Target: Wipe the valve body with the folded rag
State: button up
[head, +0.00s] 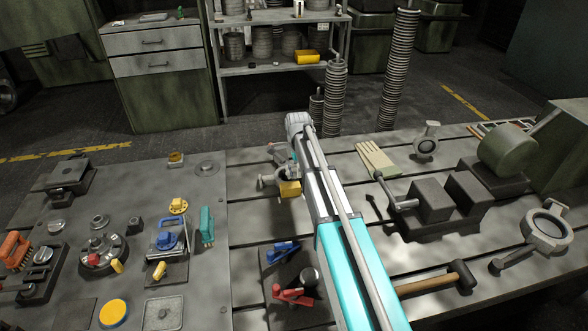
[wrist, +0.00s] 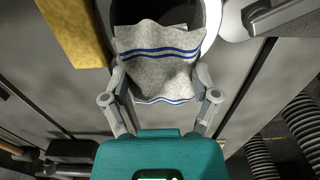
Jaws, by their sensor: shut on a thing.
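The folded rag (wrist: 160,50) is grey with blue stripes. In the wrist view it is between the fingers of my gripper (wrist: 160,82), which is shut on it. Beyond the rag is the valve body (wrist: 213,22), a pale rim around a dark opening. The rag covers part of that opening; I cannot tell whether it touches. In the head view a grey valve casting (head: 268,181) shows just left of my arm. My arm hides the rag and most of my gripper there.
A yellow block (head: 290,189) stands close beside the valve, also in the wrist view (wrist: 75,32). Other valve castings (head: 427,140) (head: 547,229), a vise (head: 440,205) and a hammer (head: 440,281) lie to the right. Clamps and fixtures crowd the left plate (head: 205,277).

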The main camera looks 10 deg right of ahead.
jog(key=shift+d+r, duration=0.1)
jog(key=shift+d, duration=1.3)
jog(key=shift+r, duration=0.1)
notch_tip(320, 180, up, 6)
jog(key=p, duration=0.6)
jog(key=shift+r+p, duration=1.45)
jog(key=shift+p, duration=0.15)
